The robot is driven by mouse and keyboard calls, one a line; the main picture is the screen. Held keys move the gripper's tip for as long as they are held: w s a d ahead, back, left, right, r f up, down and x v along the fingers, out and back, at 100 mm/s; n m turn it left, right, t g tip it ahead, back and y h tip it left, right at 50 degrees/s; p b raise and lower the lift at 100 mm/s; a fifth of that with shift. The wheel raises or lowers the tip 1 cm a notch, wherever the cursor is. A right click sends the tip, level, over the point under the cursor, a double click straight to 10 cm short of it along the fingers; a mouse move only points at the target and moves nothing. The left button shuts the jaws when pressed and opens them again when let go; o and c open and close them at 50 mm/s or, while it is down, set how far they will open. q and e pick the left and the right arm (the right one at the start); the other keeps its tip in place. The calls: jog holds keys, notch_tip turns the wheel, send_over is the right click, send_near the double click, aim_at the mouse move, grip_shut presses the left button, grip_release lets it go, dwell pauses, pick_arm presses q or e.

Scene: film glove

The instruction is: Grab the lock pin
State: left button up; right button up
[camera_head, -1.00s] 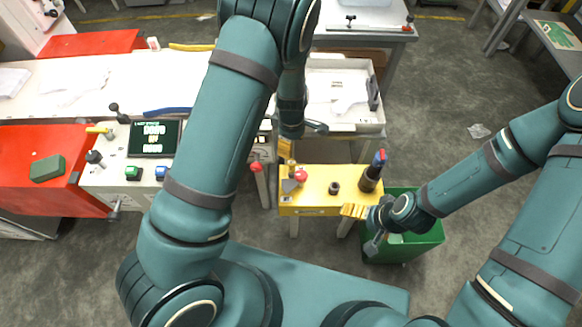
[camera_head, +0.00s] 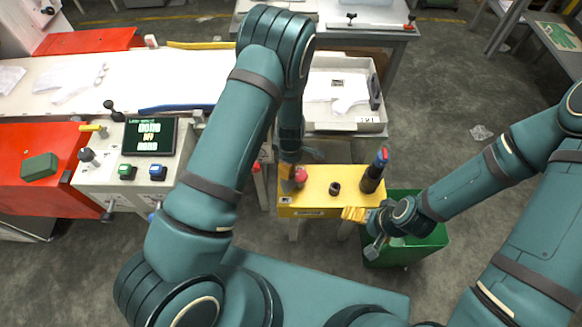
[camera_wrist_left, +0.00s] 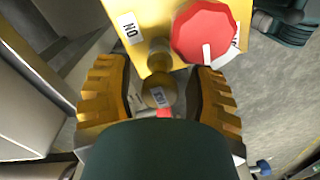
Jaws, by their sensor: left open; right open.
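A brass knob-ended pin (camera_wrist_left: 158,92), which looks like the lock pin, stands at the edge of the yellow bench (camera_wrist_left: 160,25) in the left wrist view and carries a small label. My left gripper (camera_wrist_left: 157,100) is open, its yellow ribbed fingers on either side of the pin with gaps. In the head view my left gripper (camera_head: 287,179) is over the left end of the yellow bench (camera_head: 318,207) and hides the pin. My right gripper (camera_head: 354,214) is open by the bench's right front corner, its yellow fingers empty.
A red knob (camera_head: 300,175) is close beside the pin; it also shows in the left wrist view (camera_wrist_left: 204,32). A dark short cylinder (camera_head: 335,188) and a red-and-blue-topped dark bottle (camera_head: 372,173) stand on the bench. A green bin (camera_head: 420,245) is at right.

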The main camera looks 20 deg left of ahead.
pick_arm(q)
jog(key=shift+f, duration=0.6)
jog(key=shift+r, duration=0.1)
jog(key=shift+c, duration=0.4)
grip_shut()
jog(key=shift+r, duration=0.1)
